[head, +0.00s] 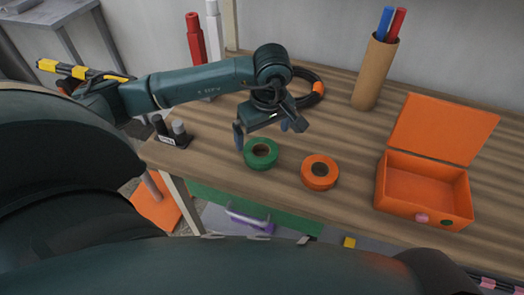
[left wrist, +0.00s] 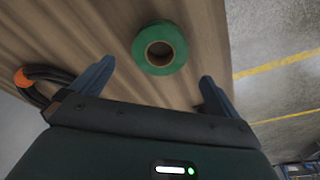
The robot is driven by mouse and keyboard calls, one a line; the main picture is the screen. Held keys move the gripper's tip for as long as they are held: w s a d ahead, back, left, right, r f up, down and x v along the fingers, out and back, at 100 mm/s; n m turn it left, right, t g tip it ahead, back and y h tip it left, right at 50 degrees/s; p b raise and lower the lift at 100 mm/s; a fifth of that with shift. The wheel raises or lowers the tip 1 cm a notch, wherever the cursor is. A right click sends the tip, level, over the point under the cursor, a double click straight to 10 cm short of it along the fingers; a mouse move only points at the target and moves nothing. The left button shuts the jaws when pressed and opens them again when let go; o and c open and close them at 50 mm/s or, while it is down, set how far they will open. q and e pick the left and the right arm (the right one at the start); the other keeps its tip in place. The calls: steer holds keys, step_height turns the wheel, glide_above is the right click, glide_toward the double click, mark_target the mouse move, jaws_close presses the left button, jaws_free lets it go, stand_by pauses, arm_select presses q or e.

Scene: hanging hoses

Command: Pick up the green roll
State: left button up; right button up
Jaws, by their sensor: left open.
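The green roll (head: 262,154) lies flat on the wooden table near its front edge. It also shows in the left wrist view (left wrist: 160,48), ahead of the fingertips and between their lines. My left gripper (head: 264,134) is open and empty, just above and behind the roll in the head view. Its two fingers (left wrist: 153,84) are spread wide and nothing is between them. My right gripper does not show in either view.
An orange roll (head: 320,173) lies right of the green one. An open orange box (head: 424,190) stands further right. A cardboard tube (head: 375,75) holds red and blue sticks. A coiled black hose (head: 318,88) lies behind my gripper. A small black holder (head: 172,138) stands left.

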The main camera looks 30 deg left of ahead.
mark_target(261, 150)
arm_select(q)
steer(key=shift+w+a+f+p, duration=0.1)
steer(key=shift+f+p, duration=0.05)
steer(key=shift+f, duration=0.95)
steer(key=shift+a+f+p, duration=0.15)
steer(key=shift+f+p, duration=0.05)
steer(key=shift+f, duration=0.95)
steer(key=shift+w+a+f+p, duration=0.1)
steer(key=shift+f+p, duration=0.05)
steer(key=shift+f, duration=0.95)
steer(key=shift+r, duration=0.1)
steer(key=c, duration=1.1)
